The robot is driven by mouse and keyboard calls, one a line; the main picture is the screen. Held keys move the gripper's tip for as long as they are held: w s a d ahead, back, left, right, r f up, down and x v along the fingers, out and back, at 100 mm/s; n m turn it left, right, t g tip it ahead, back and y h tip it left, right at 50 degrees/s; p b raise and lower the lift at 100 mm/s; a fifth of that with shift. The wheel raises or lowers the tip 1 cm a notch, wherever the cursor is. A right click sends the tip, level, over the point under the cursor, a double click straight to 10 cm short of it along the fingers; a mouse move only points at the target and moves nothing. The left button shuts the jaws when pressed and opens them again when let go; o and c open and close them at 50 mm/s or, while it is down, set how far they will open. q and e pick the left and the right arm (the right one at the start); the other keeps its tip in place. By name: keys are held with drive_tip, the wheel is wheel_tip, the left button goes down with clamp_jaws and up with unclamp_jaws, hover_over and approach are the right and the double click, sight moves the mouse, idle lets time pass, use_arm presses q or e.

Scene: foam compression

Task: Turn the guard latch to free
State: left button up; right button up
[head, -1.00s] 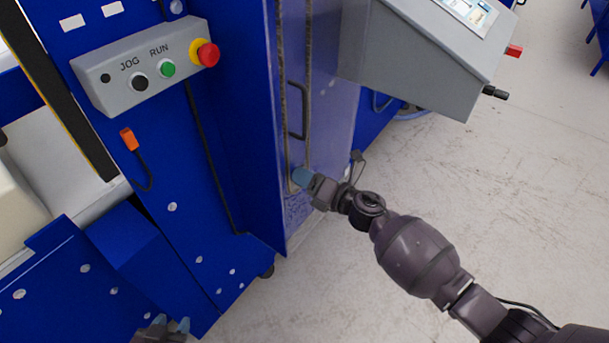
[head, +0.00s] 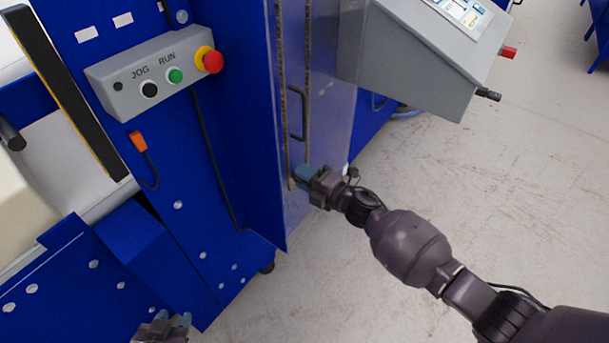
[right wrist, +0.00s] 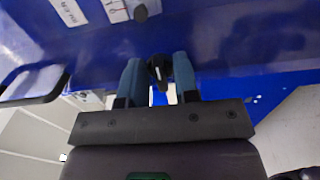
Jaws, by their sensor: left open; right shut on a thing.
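My right gripper (head: 304,176) is at the lower part of the blue-framed guard door (head: 325,105), below its dark handle. In the right wrist view its two blue fingers (right wrist: 158,72) are shut around a black knob-like piece (right wrist: 160,66), which looks like the guard latch. My left gripper (head: 172,323) is open and empty at the bottom edge of the head view.
A grey JOG/RUN button box (head: 155,78) with a red stop button (head: 210,61) is at the upper left. A grey console (head: 412,60) juts out right of the door. A dark door handle (head: 297,113) stands above my right gripper. Open floor (head: 520,200) lies to the right.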

use_arm(q)
drive_tip(key=shift+w+d+r, duration=0.1)
drive_tip(key=shift+w+r, duration=0.3)
drive_tip(key=shift+w, duration=0.05)
use_arm(e)
drive_tip(key=o, duration=0.6)
use_arm(q)
drive_tip(key=shift+r+p, duration=0.3)
drive_tip(key=shift+r, duration=0.05)
use_arm(e)
drive_tip(key=v, duration=1)
drive_tip(key=shift+s+d, duration=0.25)
drive_tip(key=shift+d, duration=0.05)
use_arm(q)
drive_tip(key=shift+w, duration=0.1)
use_arm(e)
drive_tip(key=shift+w, duration=0.1)
